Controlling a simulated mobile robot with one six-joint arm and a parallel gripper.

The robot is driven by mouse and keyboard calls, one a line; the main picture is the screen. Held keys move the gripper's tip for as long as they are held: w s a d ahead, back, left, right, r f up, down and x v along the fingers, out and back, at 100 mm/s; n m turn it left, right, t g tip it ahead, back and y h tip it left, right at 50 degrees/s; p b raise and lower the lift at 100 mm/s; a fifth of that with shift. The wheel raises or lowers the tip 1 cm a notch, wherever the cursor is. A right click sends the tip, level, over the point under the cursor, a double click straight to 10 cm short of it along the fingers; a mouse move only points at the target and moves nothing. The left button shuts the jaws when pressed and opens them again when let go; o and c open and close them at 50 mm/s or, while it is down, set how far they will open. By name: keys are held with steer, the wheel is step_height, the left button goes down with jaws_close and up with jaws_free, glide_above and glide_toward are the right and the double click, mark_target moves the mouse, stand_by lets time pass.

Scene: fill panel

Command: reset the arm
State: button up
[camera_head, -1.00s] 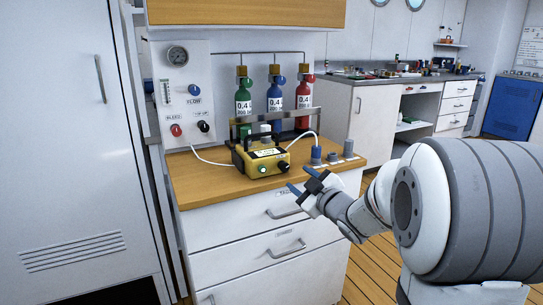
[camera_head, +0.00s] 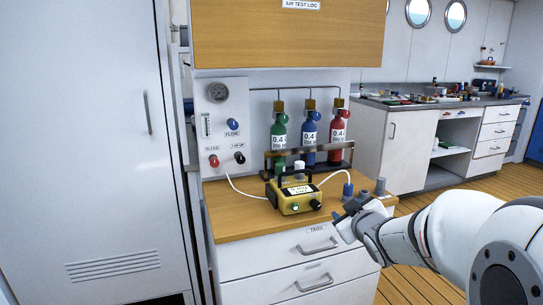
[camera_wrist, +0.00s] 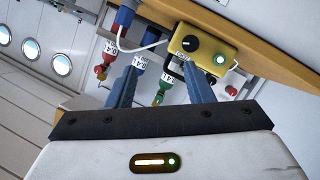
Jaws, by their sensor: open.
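My gripper (camera_head: 343,222) is at the front right corner of the wooden counter in the head view, beside the drawer unit. In the wrist view its two blue fingers (camera_wrist: 162,90) stand apart with nothing held between them. My arm reaches in from the lower right of the head view. A yellow box (camera_head: 295,198) with a handle, a black knob and a lit green light sits on the counter, left of my gripper. It also shows in the wrist view (camera_wrist: 205,48), beyond the fingers and apart from them.
Green (camera_head: 279,135), blue (camera_head: 310,135) and red (camera_head: 338,135) cylinders stand in a rack behind the box. A gauge panel (camera_head: 222,120) is at left. A white hose runs to a blue fitting (camera_head: 348,190). A tall cabinet (camera_head: 90,150) closes the left side. Floor (camera_head: 440,190) shows at right.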

steer(key=s+a+r+m+g+p, duration=0.1)
steer(key=s+r+g+p, duration=0.3)
steer(key=s, duration=0.5)
steer(key=s+a+r+m+g+p, duration=0.2)
steer(key=s+r+m+g+p, duration=0.1)
steer(key=s+p, duration=0.6)
steer(key=s+a+r+m+g+h+p, duration=0.1)
steer(key=s+a+r+m+g+p, duration=0.1)
steer(key=s+r+g+p, duration=0.3)
steer(key=s+r+m+p, duration=0.1)
steer(key=s, duration=0.3)
steer(key=shift+s+r+p, duration=0.15)
steer(key=shift+s+p, duration=0.25)
